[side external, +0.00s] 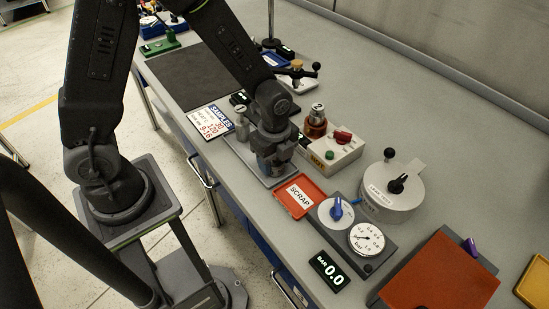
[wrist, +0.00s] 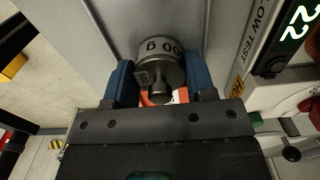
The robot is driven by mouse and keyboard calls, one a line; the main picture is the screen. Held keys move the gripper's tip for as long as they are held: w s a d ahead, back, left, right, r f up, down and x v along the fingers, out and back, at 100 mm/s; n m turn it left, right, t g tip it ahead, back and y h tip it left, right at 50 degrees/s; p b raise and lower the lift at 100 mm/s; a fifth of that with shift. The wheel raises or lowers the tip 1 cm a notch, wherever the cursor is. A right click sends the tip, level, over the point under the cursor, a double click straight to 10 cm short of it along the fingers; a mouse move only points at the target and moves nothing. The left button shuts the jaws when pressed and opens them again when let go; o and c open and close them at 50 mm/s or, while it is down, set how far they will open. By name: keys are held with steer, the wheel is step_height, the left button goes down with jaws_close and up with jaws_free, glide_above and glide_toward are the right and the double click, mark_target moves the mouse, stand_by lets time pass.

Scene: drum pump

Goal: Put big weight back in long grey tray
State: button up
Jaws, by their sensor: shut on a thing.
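The big weight (wrist: 160,62) is a grey metal cylinder with a narrower knob and dark lettering ending in "00 g". In the wrist view it sits between the two blue fingers of my gripper (wrist: 160,85), which is shut on it. In the side view my gripper (side external: 270,168) points down over the long grey tray (side external: 252,160), and the weight is mostly hidden there. I cannot tell whether the weight touches the tray. A smaller grey metal piece (side external: 242,129) stands at the tray's far end.
The red SCRAP tray (side external: 300,197) lies close to the right of my gripper. A white box with a red knob (side external: 342,137) stands behind it. The SAMPLES card (side external: 216,121) lies to the left. A dark mat (side external: 205,77) farther left has free room.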

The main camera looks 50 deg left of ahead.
steer(key=o, duration=1.8)
steer(key=shift+r, duration=3.95)
